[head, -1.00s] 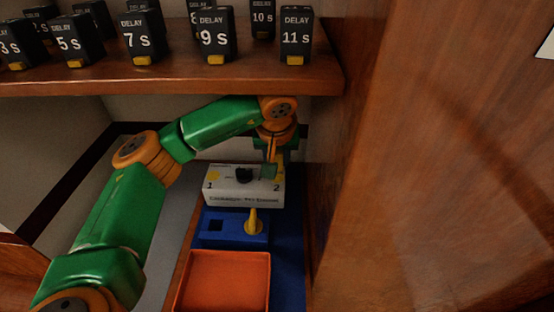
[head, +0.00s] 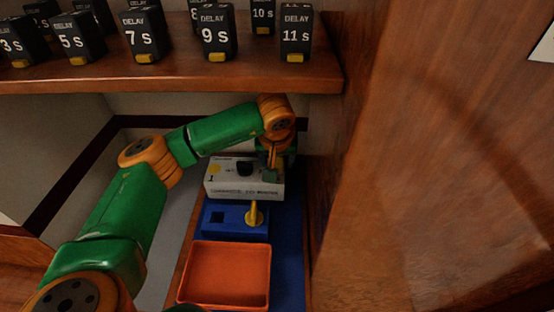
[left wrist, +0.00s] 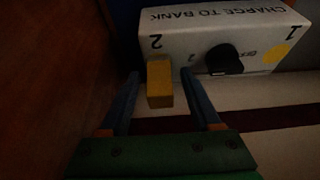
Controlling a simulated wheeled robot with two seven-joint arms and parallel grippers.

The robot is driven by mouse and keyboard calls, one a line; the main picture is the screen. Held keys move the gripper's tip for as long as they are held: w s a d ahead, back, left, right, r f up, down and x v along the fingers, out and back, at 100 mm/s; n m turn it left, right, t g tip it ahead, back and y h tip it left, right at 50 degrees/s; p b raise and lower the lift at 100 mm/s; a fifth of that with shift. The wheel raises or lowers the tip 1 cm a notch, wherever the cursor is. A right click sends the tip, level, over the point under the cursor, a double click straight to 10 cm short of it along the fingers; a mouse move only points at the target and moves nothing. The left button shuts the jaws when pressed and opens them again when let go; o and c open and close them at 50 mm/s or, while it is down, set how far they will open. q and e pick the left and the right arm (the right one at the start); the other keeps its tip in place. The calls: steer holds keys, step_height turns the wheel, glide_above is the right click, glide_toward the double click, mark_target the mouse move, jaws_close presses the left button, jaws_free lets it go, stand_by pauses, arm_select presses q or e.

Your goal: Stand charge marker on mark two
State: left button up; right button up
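The charge marker appears to be a small yellow block (left wrist: 160,84), seen in the left wrist view beside the numeral 2 of the white box. My left gripper (left wrist: 160,74) has its two blue fingers apart, one on each side of the block, with a narrow gap visible on both sides. The white box (head: 230,191) carries a black knob (left wrist: 224,60) and a yellow dot (left wrist: 275,53) near the numeral 1. In the head view my left gripper (head: 270,172) covers the box's right end, hiding the 2 and the block. My right gripper is not in view.
In front of the white box stand a blue block (head: 232,233) with a square hole and a yellow peg (head: 254,212), then an empty orange tray (head: 228,273). A wooden shelf (head: 180,78) with black delay blocks hangs above. A wooden wall (head: 430,160) closes the right side.

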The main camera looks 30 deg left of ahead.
mark_target(278, 163)
arm_select(q)
steer(key=shift+r, duration=0.1)
steer(key=shift+r, duration=0.3)
steer(key=shift+s+d+r+b, duration=0.25)
steer(key=shift+s+d+r, duration=0.05)
steer(key=shift+s+r, duration=0.2)
steer(key=shift+s+d+r+b, duration=0.25)
steer(key=shift+s+r, duration=0.1)
steer(key=shift+r, duration=0.15)
steer(key=s+d+b, duration=0.2)
steer(key=s+d, duration=0.2)
steer(key=s, duration=0.6)
steer(key=shift+d+r, duration=0.2)
steer(key=shift+d, duration=0.2)
steer(key=shift+s, duration=0.1)
